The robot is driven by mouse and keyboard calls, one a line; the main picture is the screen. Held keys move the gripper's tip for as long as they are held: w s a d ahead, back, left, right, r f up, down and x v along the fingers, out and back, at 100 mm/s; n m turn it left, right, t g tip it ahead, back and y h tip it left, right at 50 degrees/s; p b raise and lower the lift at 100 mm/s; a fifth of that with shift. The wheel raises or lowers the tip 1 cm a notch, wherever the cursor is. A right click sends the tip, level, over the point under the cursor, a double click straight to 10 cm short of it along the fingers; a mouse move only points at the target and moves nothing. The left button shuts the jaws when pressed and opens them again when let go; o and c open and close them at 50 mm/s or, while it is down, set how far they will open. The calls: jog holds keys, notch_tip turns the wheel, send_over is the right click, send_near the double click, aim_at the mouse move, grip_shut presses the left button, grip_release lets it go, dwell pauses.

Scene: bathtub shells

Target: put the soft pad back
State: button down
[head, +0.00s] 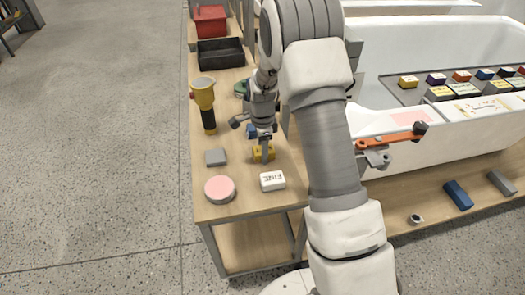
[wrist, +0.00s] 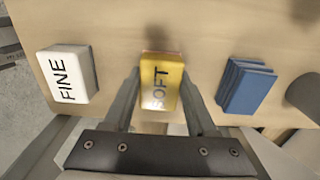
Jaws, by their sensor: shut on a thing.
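The soft pad (wrist: 160,84) is a yellow block with SOFT printed on it, in the middle of the wrist view. My gripper (wrist: 160,92) is shut on it, one finger on each side. In the head view my gripper (head: 264,150) points down at the bench and the yellow pad (head: 270,153) shows around the fingers. I cannot tell if the pad touches the bench top. A white block marked FINE (wrist: 68,74) lies to its left in the wrist view and nearer the bench front in the head view (head: 272,181).
Blue pads (wrist: 246,86) lie right of my gripper in the wrist view. The bench (head: 237,205) also holds a pink disc (head: 220,189), a grey block (head: 215,157), a yellow-black tool (head: 205,104) and bins. A dark tray (head: 392,92) with several coloured blocks spans the white tub (head: 450,45).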

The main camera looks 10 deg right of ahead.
jog(key=shift+c, duration=1)
grip_release()
jog(key=shift+f, duration=0.1)
